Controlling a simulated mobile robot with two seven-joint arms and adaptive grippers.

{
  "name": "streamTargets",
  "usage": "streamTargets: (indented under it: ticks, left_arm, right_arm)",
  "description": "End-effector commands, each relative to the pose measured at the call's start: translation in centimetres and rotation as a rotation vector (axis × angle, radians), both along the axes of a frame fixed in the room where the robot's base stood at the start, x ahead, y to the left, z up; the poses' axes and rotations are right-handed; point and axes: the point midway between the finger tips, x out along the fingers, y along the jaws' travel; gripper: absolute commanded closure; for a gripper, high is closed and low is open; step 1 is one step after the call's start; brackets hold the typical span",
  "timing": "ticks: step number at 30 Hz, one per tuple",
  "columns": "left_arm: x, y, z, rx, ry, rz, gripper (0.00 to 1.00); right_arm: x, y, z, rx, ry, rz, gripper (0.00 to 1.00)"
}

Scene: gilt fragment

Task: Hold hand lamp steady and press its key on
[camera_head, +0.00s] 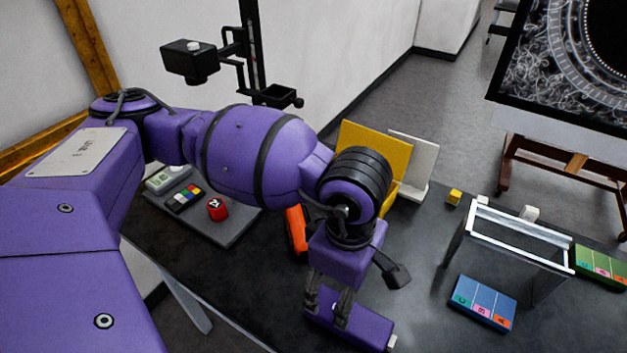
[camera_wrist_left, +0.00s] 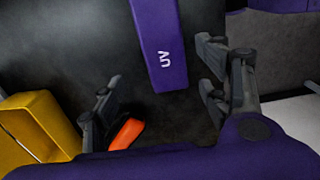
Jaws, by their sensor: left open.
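The hand lamp is a purple bar (camera_head: 362,328) lying on the dark table near the front of the head view, with a small pale piece at its right end. I cannot tell whether that piece is its key. Contact cannot be told. My right gripper is not in view.
An orange object (camera_head: 296,230) lies close behind my left gripper. Yellow (camera_head: 376,143) and white upright pieces stand behind. A grey tray (camera_head: 236,233) with a red knob is left. A clear-sided frame (camera_head: 520,232) and a blue block (camera_head: 484,303) stand right.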

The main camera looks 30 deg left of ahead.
Motion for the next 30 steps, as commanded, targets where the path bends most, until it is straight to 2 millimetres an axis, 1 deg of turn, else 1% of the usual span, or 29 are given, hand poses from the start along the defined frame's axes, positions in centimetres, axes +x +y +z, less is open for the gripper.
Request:
streamTargets:
  ticks: [1,3,6,7,10,15,18,26,30]
  left_arm:
    - [-0.1,0.0,-0.7,0.0,0.005,0.001,0.31]
    - [-0.2,0.0,-1.7,0.0,0.008,0.002,0.31]
    - [-0.2,0.0,-3.4,0.0,0.008,0.002,0.31]
    - [-0.2,0.0,-3.8,-0.001,0.008,0.003,0.31]
    - [-0.2,0.0,-5.3,-0.001,0.008,0.002,0.31]
    - [-0.2,0.0,-7.0,-0.002,0.007,0.001,0.31]
    - [-0.2,0.0,-7.3,-0.002,0.005,0.001,0.31]
    - [-0.1,-0.1,-7.4,-0.003,0.005,0.001,0.31]
    - [-0.1,-0.1,-7.4,-0.003,0.004,0.001,0.5]
  right_arm:
    - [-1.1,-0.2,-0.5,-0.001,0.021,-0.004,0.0]
    - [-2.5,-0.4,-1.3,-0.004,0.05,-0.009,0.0]
    - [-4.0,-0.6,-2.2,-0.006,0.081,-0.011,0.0]
    - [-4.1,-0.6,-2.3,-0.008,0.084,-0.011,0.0]
    - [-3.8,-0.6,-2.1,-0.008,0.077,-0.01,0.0]
    - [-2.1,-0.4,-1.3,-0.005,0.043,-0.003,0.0]
    - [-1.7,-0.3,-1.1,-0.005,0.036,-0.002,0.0]
    - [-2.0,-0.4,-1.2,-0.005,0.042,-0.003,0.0]
    - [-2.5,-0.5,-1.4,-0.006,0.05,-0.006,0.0]
